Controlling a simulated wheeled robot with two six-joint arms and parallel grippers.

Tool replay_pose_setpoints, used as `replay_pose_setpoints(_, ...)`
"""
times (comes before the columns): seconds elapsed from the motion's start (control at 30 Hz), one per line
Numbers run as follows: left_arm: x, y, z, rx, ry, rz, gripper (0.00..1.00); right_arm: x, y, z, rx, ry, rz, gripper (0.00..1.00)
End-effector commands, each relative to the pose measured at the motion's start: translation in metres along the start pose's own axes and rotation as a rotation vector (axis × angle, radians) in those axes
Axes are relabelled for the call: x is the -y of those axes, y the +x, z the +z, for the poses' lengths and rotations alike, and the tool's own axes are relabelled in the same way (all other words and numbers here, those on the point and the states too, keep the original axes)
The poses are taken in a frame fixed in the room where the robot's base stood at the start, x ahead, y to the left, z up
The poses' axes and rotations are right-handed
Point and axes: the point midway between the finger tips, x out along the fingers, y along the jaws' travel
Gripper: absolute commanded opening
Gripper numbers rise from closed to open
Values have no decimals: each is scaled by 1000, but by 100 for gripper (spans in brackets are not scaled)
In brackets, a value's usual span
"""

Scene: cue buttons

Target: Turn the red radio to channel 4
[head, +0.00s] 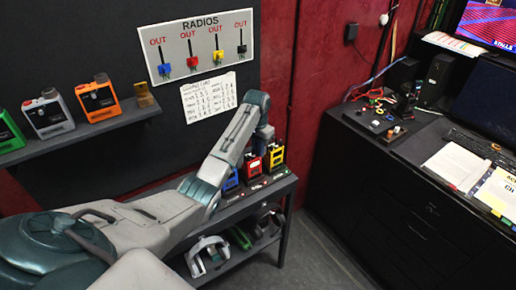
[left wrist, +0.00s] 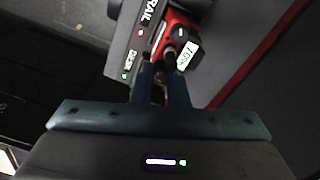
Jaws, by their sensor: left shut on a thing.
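The red radio (head: 252,168) stands upright on the small dark shelf unit, between a blue radio (head: 231,181) and a yellow radio (head: 275,158). My left gripper (head: 262,143) reaches down over its top. In the left wrist view the red radio (left wrist: 183,25) has a white tag with black marks and a dark knob (left wrist: 171,58) at the fingertips. The fingers of my left gripper (left wrist: 161,72) are shut at this knob. The knob's channel mark cannot be read. My right gripper is in neither view.
The dark shelf unit (head: 286,186) has headsets on its lower level. A wall shelf (head: 75,134) at left holds green, grey and orange radios. A RADIOS board (head: 196,38) and paper list (head: 208,97) hang above. A black desk (head: 400,165) stands right; floor between is clear.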

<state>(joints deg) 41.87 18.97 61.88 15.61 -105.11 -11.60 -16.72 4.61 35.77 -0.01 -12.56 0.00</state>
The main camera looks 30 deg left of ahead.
Motion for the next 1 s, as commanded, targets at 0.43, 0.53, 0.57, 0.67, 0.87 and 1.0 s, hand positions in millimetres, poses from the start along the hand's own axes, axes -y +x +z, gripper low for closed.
replay_pose_setpoints(0.43, 0, 0, 0, 5, 294, 1, 0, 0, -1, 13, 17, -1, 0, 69)
replay_pose_setpoints(0.53, 0, 0, 0, 7, 374, 1, 0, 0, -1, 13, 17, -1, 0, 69)
replay_pose_setpoints(0.57, 0, 0, 0, 7, 396, 1, 0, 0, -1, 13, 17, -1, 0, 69)
replay_pose_setpoints(0.67, 0, 1, 0, 9, 468, 1, 0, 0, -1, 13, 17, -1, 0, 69)
replay_pose_setpoints(0.87, 0, 1, -1, 11, 580, 1, 0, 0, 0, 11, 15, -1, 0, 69)
replay_pose_setpoints(1.0, -1, 1, -1, 12, 630, 1, 0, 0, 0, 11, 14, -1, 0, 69)
